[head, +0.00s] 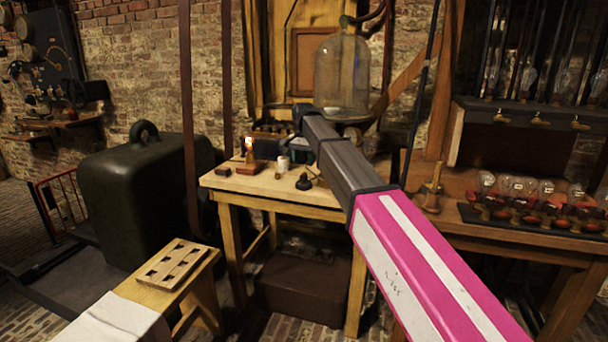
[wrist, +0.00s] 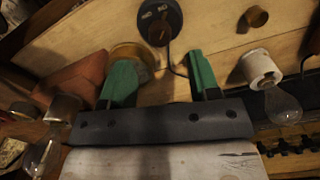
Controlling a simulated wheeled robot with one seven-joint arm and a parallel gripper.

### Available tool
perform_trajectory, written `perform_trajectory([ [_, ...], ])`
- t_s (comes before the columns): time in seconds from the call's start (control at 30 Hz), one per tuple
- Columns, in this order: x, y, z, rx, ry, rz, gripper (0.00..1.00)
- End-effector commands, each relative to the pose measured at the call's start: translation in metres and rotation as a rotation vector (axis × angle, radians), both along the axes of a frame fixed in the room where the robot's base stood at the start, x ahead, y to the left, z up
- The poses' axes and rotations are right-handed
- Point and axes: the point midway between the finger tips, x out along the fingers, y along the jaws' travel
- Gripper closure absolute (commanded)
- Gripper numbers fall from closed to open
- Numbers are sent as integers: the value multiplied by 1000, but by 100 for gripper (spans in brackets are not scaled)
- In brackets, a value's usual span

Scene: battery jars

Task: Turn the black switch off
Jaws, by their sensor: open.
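The black switch (head: 303,182) stands on the light wooden table, near its front edge. In the wrist view the switch (wrist: 159,22) is a round black disc with a raised lever and pale markings, at the top centre, with a thin dark cord. My gripper (wrist: 161,80) is open, its two green fingers apart with nothing held between them. The switch lies beyond the fingertips, not touched. In the head view my arm's dark links hide most of the gripper.
A white lamp socket with a clear bulb (wrist: 282,104) is right of my fingers. A round brass piece (wrist: 128,52) lies beside the left finger. A lit lamp (head: 249,150) stands on the table's left. A glass bell jar (head: 341,75) stands behind my arm.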

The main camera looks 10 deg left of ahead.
Motion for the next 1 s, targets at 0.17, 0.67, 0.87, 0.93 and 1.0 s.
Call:
perform_trajectory([
  [0.17,-1,-1,-32,-1,1,0,44],
  [0.67,0,0,-62,1,-1,0,44],
  [0.87,0,0,-62,1,-1,0,70],
  [0.93,0,0,-61,1,-1,0,93],
  [1.0,0,0,-61,1,-1,0,93],
])
